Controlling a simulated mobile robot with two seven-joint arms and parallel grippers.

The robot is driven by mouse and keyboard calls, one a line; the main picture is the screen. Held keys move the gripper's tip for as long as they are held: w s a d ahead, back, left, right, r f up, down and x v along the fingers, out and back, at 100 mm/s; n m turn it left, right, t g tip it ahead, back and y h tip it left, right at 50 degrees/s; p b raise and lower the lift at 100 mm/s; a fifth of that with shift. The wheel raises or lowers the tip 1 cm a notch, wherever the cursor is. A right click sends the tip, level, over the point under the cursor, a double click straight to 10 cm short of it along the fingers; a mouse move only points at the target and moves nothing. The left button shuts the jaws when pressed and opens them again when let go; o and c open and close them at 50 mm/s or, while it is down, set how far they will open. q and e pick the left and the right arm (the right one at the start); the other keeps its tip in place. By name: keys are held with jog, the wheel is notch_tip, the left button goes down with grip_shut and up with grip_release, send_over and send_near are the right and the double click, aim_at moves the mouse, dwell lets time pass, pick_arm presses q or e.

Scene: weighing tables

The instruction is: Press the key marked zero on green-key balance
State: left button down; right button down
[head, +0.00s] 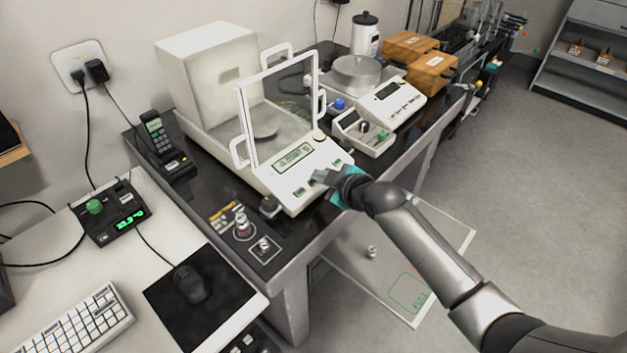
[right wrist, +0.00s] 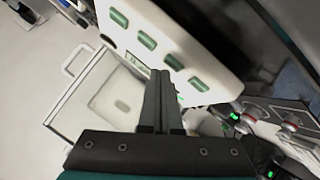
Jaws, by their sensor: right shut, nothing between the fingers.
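The green-key balance (head: 283,185) is white, with a glass draft shield and a small display (head: 293,157) on its sloped front panel. In the right wrist view its panel (right wrist: 165,30) carries a row of green keys, such as an end key (right wrist: 119,18) and another at the opposite end (right wrist: 199,84). The key markings are too small to read. My right gripper (head: 320,178) is shut and empty at the panel's front right, hiding part of the key row. In the wrist view its fingertips (right wrist: 160,73) overlap the panel's edge near the keys; contact cannot be told. My left gripper is not in view.
A second balance with a round pan (head: 356,72) and a small control box (head: 363,133) stand to the right. Metal weights (head: 243,225) sit at the dark table's front left. A phone (head: 157,132) stands behind them. A mouse (head: 190,284) and keyboard (head: 66,325) lie on the near-left desk.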

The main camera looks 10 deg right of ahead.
jog(key=shift+w+f, duration=0.15)
jog(key=shift+f, duration=0.35)
dwell(0.7)
jog(key=shift+s+r+p, duration=0.25)
jog(key=shift+r+p, duration=0.5)
jog(key=shift+p, duration=0.05)
jog(key=r+p, duration=0.3)
jog(key=s+d+r+p, duration=0.1)
jog(key=p, duration=0.1)
jog(key=shift+s+r, duration=0.1)
jog(key=shift+r, duration=0.3)
dwell(0.8)
